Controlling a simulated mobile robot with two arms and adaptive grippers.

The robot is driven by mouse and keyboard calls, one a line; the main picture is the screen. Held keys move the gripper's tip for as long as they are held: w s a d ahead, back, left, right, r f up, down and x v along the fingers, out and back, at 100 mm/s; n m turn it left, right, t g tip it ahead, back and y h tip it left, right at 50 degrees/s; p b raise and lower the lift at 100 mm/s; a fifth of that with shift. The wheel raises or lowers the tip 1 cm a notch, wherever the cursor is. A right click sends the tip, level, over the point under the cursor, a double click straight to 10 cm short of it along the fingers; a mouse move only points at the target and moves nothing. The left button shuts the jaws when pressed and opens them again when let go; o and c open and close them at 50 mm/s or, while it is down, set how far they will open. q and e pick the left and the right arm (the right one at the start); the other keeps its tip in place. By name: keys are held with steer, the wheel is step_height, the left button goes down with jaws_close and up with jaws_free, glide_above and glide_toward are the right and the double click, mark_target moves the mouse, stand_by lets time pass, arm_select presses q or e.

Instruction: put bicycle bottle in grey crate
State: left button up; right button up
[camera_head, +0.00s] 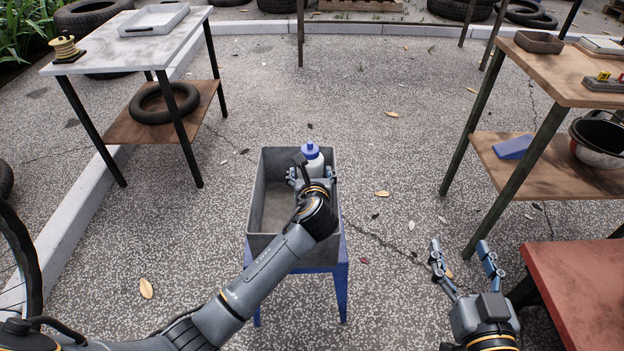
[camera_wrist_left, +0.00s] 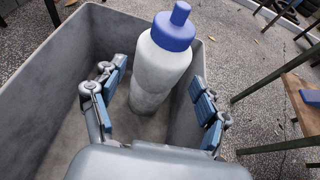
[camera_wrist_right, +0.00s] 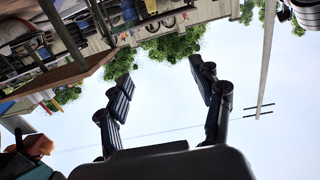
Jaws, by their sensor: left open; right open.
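The bicycle bottle (camera_head: 313,160), white with a blue cap, stands upright inside the grey crate (camera_head: 257,239), towards its right side. In the left wrist view the bottle (camera_wrist_left: 160,70) rises from the crate floor, and the crate (camera_wrist_left: 40,62) has grey walls around it. My left gripper (camera_head: 312,176) reaches into the crate. Its open fingers (camera_wrist_left: 157,95) lie on either side of the bottle, with gaps visible between them and it. My right gripper (camera_head: 463,258) is open and empty, away from the crate; its fingers (camera_wrist_right: 163,80) frame only sky and background.
The crate rests on a blue stand (camera_head: 341,280). A white-topped table (camera_head: 100,55) is at the left, a wooden table (camera_head: 545,75) at the right, and a red tabletop (camera_head: 585,295) near the right gripper. Open paved ground lies between.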

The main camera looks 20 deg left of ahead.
arm_select(q)
steer(key=p+v, duration=0.2)
steer(key=v, duration=0.4)
steer(key=shift+s, duration=0.35)
arm_select(e)
steer(key=s+d+f+g+h, duration=0.2)
steer(key=s+f+g, duration=0.3)
steer(key=f, duration=0.5)
steer(key=shift+s+d+g, duration=0.35)
steer(key=shift+d+g, duration=0.15)
steer(key=shift+g, duration=0.5)
arm_select(q)
steer(key=shift+d, duration=0.15)
